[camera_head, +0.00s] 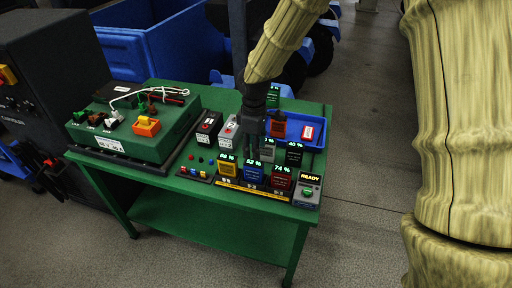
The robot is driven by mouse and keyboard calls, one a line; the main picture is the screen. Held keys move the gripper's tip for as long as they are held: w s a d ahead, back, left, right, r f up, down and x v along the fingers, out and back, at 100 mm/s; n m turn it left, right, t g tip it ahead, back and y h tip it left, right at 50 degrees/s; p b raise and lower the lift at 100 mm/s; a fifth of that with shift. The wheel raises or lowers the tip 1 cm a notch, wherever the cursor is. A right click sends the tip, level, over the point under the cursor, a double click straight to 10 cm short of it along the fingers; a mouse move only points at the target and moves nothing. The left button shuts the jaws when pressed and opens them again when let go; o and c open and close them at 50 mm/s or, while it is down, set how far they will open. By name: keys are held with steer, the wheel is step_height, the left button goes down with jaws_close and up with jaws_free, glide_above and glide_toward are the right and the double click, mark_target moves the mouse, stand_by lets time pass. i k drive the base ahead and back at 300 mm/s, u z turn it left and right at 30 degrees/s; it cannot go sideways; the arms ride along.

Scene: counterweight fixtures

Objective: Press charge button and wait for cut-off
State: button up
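A small grey control box (306,191) with a lit "READY" display and a green button (307,192) stands at the front right corner of the green table. To its left is a charging row with a yellow block (228,169) showing 86 %, a blue block (254,173) showing 52 % and a red block (281,181) showing 74 %. Behind them are a grey block (267,152) and a dark block (294,157) showing 40 %. My dark gripper (254,146) points down over the row, behind the blue block and left of the button. Its fingers are too dark to judge.
A green case (174,137) with an orange switch stands on the left of the table (160,182). Two small labelled boxes (208,127) stand between. Blue bins are behind.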

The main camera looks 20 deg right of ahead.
mark_target(307, 191)
steer(key=z, duration=1.05)
